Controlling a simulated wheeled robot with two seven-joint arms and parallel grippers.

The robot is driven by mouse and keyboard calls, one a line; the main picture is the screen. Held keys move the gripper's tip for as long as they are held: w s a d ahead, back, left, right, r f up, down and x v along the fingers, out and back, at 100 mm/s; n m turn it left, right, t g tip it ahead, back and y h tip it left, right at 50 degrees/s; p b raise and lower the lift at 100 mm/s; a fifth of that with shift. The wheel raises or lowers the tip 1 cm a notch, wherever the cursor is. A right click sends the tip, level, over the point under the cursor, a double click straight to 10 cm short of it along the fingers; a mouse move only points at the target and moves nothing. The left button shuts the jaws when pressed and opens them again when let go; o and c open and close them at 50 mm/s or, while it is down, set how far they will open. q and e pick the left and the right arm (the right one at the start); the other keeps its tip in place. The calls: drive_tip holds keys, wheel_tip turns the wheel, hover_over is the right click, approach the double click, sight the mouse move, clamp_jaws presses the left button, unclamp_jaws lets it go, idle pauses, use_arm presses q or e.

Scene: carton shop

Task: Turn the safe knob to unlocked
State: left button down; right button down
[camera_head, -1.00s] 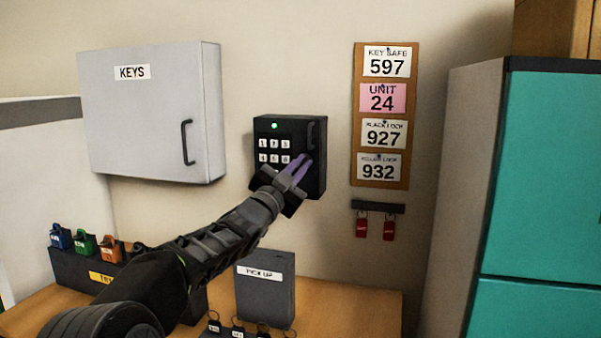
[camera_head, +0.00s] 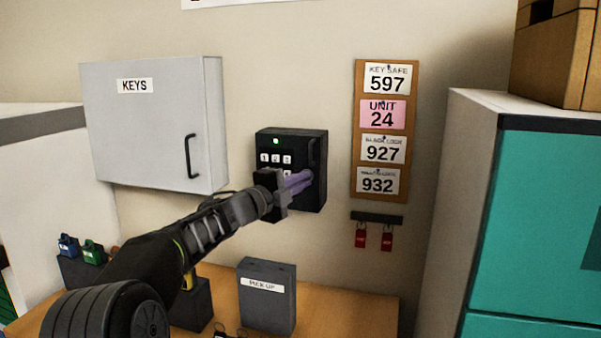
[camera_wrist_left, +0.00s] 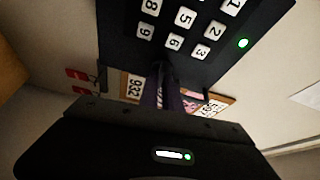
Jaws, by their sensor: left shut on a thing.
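The black key safe (camera_head: 264,152) hangs on the wall with white number keys and a lit green light; its keypad (camera_wrist_left: 180,28) fills the top of the left wrist view. My left gripper (camera_head: 303,178) is at the lower right of the safe's front, its purple fingers nearly level. In the left wrist view, the fingers (camera_wrist_left: 166,88) are shut close together at a dark part of the safe front, which I take to be the safe knob. The knob is mostly hidden, so its setting cannot be read. My right gripper is not in view.
A grey KEYS cabinet (camera_head: 160,135) hangs to the left. A board of number cards (camera_head: 356,150) and red tags (camera_head: 374,237) hang to the right. A PICK UP box (camera_head: 267,310) stands on the wooden table below. A teal cabinet (camera_head: 545,200) stands far right.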

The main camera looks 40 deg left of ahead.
use_arm(q)
drive_tip(key=shift+m+p, duration=0.35)
drive_tip(key=shift+m, duration=0.15)
drive_tip(key=c, duration=1.5)
unclamp_jaws()
drive_tip(key=shift+c, duration=0.2)
drive_tip(key=s+b, duration=0.1)
drive_tip(key=s, duration=0.6)
drive_tip(key=shift+s+a+b, duration=0.2)
drive_tip(key=shift+s+b, duration=0.1)
drive_tip(key=shift+s, duration=0.05)
